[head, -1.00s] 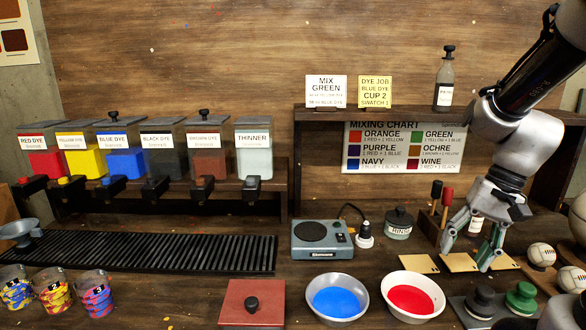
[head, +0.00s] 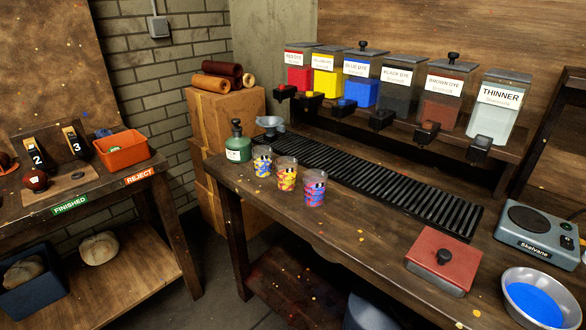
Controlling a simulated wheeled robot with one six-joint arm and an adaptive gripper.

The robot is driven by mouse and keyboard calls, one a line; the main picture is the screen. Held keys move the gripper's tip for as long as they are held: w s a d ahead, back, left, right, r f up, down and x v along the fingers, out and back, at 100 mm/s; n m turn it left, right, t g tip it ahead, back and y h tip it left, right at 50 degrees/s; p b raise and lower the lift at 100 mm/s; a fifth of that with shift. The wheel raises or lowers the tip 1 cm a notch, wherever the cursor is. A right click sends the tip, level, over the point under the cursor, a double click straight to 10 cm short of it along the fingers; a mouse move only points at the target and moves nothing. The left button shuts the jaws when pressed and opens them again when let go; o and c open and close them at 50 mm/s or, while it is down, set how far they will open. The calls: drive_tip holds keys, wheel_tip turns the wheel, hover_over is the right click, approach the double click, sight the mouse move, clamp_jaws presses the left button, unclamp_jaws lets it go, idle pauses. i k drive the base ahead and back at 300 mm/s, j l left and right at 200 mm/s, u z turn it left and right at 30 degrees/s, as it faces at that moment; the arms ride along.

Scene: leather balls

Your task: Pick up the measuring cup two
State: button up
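Three small clear measuring cups with paint-splashed, multicoloured sides stand in a row on the workbench, left of the black slatted rack. The left cup (head: 262,160) is blue and yellow, the middle cup (head: 286,174) is red and yellow, and the right cup (head: 315,188) is red and blue-purple. Each has a small dark number label near its rim, too small to read surely, so I cannot tell which is cup two. My gripper is out of view.
The slatted rack (head: 400,190) runs behind the cups, below the dye dispensers. A green bottle (head: 238,148) stands left of them; a red lidded box (head: 443,260) and a bowl of blue dye (head: 535,302) stand right. A separate finished/reject table (head: 90,205) is at left.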

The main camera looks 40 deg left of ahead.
sight(287, 174)
drive_tip(key=k+j+u, duration=0.1)
drive_tip(key=u, duration=0.35)
drive_tip(key=k+j+u, duration=0.2)
drive_tip(key=u, duration=0.25)
drive_tip(key=k+j+u, duration=0.2)
drive_tip(key=u, duration=0.25)
drive_tip(key=i+j+u, duration=0.1)
drive_tip(key=i+j, duration=0.15)
drive_tip(key=i, duration=0.25)
drive_tip(key=i+j+u, duration=0.1)
drive_tip(key=i, duration=0.4)
drive_tip(key=j, duration=0.1)
